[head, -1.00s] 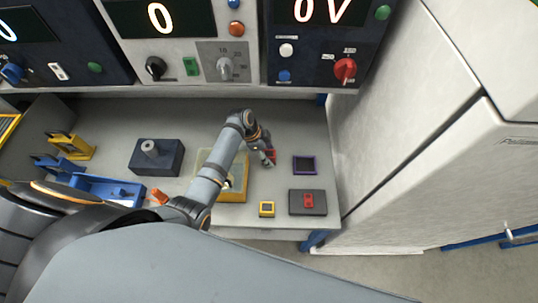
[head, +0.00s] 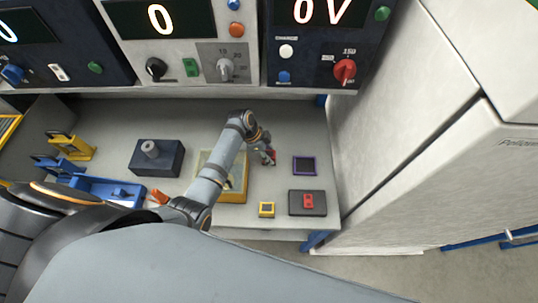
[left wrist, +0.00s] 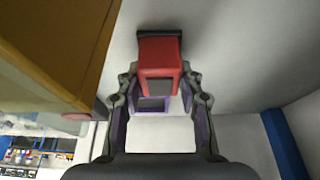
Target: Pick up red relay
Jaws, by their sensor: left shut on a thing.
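A red relay (left wrist: 160,58) with a dark end sits between the fingers of my left gripper (left wrist: 160,85) in the left wrist view. The gripper is shut on it. In the head view my left gripper (head: 267,157) is low over the grey workbench, right of the yellow box, and the red relay (head: 272,158) shows as a small red patch, partly hidden by the fingers. I cannot tell whether the relay touches the bench. My right gripper is not in view.
A yellow box (head: 234,196) stands beneath my left forearm. A purple-rimmed square (head: 304,166), a dark plate (head: 321,203) with another red piece, and a small yellow block (head: 266,209) lie to the right. A white cabinet (head: 400,120) bounds the bench's right side.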

